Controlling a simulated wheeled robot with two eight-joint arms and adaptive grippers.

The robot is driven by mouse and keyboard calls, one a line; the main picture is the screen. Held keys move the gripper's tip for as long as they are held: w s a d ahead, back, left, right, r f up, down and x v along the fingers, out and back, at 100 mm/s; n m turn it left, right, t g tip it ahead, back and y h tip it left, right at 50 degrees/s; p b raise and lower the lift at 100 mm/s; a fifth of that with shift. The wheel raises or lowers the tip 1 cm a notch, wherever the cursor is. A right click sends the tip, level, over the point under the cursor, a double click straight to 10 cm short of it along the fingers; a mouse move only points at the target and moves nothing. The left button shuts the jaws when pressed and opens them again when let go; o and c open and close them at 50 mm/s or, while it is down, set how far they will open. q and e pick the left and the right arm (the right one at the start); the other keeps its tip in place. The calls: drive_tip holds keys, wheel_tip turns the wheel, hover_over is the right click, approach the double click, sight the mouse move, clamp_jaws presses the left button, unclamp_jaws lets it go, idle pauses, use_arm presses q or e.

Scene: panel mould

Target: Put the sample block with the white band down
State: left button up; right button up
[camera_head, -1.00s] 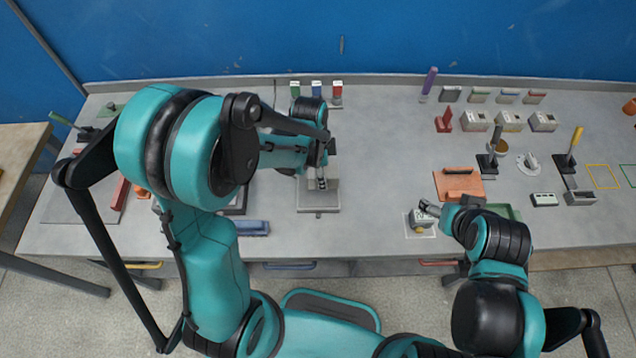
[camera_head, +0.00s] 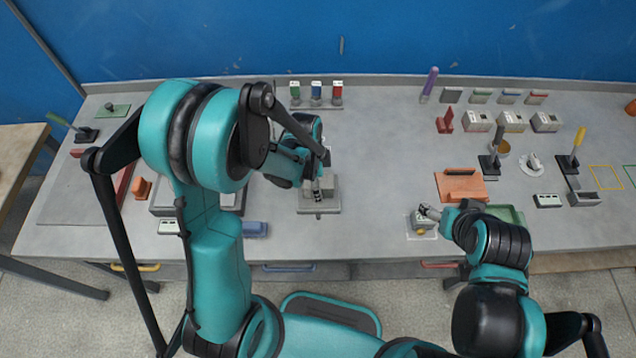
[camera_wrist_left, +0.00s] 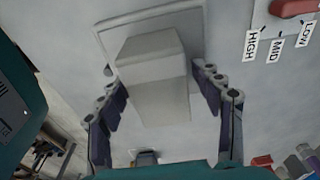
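In the head view my left gripper (camera_head: 318,193) is over a grey fixture (camera_head: 320,207) at the middle of the bench. In the left wrist view my left gripper (camera_wrist_left: 160,95) has its two fingers spread, one on each side of a plain grey block (camera_wrist_left: 155,80). Gaps show beside the block, and whether either fingertip touches it is unclear. I make out no white band on it. My right gripper (camera_head: 430,211) is beside a small grey box with a yellow knob (camera_head: 421,222); its fingers are too small to read.
An orange-brown board (camera_head: 460,185) and several tools and boxes fill the right side. A blue block (camera_head: 255,229) lies near the front edge. Bare bench lies between the fixture and the board.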

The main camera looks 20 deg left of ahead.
use_arm(q)
drive_tip(key=shift+r, duration=0.25)
drive_tip(key=r+p, duration=0.1)
drive_tip(key=r, duration=0.2)
drive_tip(key=a+r+p, duration=0.1)
drive_tip(key=r, duration=0.3)
drive_tip(key=r+p, duration=0.1)
drive_tip(key=r, duration=0.2)
drive_tip(key=shift+s+a+r, duration=0.15)
drive_tip(key=shift+r, duration=0.25)
drive_tip(key=s+a+r+n+t+y, duration=0.1)
drive_tip(key=s+a+r+n+t, duration=0.2)
drive_tip(key=s+r+n+t, duration=0.3)
drive_tip(key=s+r+n, duration=0.4)
drive_tip(key=r+n, duration=0.1)
drive_tip(key=n, duration=0.3)
drive_tip(key=shift+a+n+t, duration=0.2)
drive_tip(key=shift+n+t, duration=0.2)
drive_tip(key=shift+s+f, duration=0.1)
